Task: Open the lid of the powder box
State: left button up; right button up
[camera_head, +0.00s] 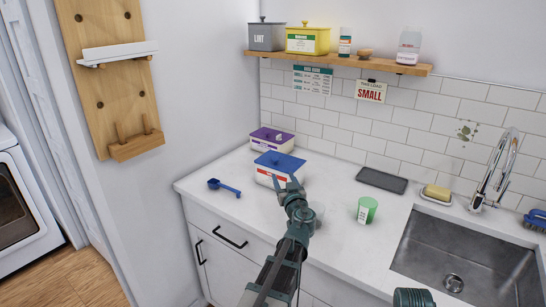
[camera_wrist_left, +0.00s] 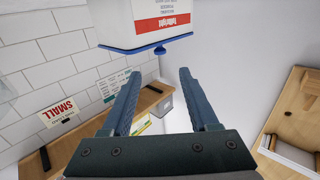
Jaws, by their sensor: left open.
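A white powder box (camera_head: 266,178) with a red-and-white label and a blue lid (camera_head: 279,161) stands on the counter, its lid down. My left gripper (camera_head: 289,184) is at the box's front right in the head view, its fingers apart and nothing visible between them. In the left wrist view the picture is upside down: the box (camera_wrist_left: 122,18) and the edge of its blue lid (camera_wrist_left: 150,46) lie beyond the open fingertips (camera_wrist_left: 158,75). Whether a finger touches the lid I cannot tell. My right gripper's fingers do not show.
A purple-lidded box (camera_head: 272,138) stands close behind. A blue scoop (camera_head: 223,187) lies to the left, a green-and-white cup (camera_head: 367,209) stands to the right. A dark tray (camera_head: 381,180) and the sink (camera_head: 466,262) are farther right. A wooden shelf (camera_head: 340,61) with containers hangs above.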

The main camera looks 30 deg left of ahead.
aim_at(276, 161)
pick_arm(q)
jog(key=shift+r, duration=0.15)
jog(key=x, duration=1.3)
jog(key=shift+w+a, duration=0.2)
jog(key=shift+w, duration=0.1)
grip_shut()
dwell(0.9)
